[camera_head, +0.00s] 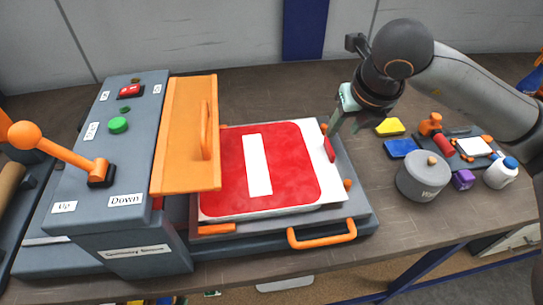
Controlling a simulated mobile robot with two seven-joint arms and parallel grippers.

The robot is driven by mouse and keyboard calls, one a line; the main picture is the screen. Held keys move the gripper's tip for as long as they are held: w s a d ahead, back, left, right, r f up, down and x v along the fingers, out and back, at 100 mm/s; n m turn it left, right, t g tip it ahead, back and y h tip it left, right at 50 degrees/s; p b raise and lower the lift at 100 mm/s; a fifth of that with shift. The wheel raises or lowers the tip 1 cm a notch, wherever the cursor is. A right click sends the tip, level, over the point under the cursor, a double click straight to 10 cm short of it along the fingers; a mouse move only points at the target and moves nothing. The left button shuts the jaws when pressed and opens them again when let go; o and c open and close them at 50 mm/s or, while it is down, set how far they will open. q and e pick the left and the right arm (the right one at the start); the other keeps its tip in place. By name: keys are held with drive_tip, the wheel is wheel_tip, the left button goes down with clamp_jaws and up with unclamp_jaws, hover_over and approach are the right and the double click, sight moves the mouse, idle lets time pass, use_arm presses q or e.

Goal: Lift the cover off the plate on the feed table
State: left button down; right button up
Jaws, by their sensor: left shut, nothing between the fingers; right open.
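A flat white sheet with a red rounded square (225,172) and a white bar lies on the grey feed table (362,215). I cannot tell whether this is the plate itself or a cover on it. A small red piece (329,149) stands at its right edge. My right gripper (337,126) comes in from the right and points down at that edge, close to the red piece. It is open; I cannot tell if it touches the piece. An orange panel (176,145) with a handle overhangs the sheet's left side. My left gripper is not in view.
A grey machine (135,100) with buttons and an orange ball-ended lever (60,152) stands at left. An orange handle (322,236) juts from the feed table's front. A grey pot (422,180), sponges, tools and a white bottle (501,174) crowd the right. Bare worktop (270,90) lies behind.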

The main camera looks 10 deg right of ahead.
sight(330, 146)
drive_tip(key=p+x, duration=0.1)
drive_tip(key=x, duration=0.8)
drive_tip(key=shift+a, duration=0.2)
drive_tip(key=shift+r, duration=0.1)
clamp_jaws()
